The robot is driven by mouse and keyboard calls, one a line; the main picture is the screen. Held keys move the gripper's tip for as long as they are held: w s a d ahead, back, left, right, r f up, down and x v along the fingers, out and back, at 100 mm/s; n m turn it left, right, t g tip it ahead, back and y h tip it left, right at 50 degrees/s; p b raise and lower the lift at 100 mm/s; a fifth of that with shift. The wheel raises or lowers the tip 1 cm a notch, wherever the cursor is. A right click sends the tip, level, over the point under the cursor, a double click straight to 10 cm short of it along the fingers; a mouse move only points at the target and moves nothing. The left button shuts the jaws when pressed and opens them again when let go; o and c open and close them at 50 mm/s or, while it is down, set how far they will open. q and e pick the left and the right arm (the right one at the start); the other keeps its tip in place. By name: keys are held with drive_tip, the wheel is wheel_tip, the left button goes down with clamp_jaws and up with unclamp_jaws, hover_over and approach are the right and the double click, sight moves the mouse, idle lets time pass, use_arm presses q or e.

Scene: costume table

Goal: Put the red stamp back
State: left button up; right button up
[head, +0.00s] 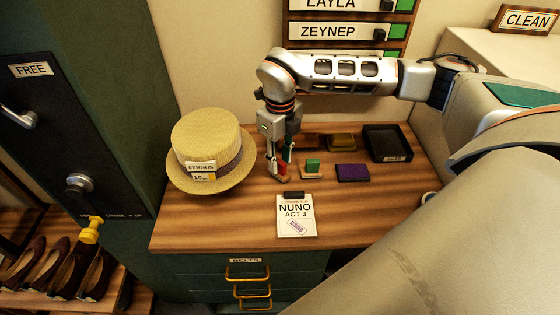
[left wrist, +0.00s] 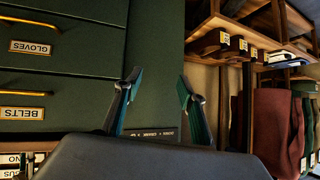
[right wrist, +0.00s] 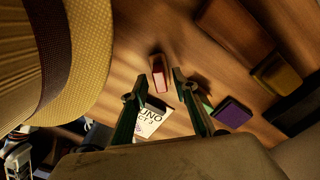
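In the right wrist view the red stamp (right wrist: 160,76) shows between the tips of my right gripper (right wrist: 159,76). The fingers look apart, with a gap on each side of the stamp. My left gripper (left wrist: 157,82) is open and empty in the left wrist view, in front of a green cabinet; it is not in the head view.
The straw hat (head: 205,140) is close on the left. A NUNO card (head: 296,215) lies in front.

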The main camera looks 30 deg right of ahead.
sight(280, 162)
wheel_tip(280, 162, up, 11)
drive_tip(key=shift+b, duration=0.4)
idle(0.4)
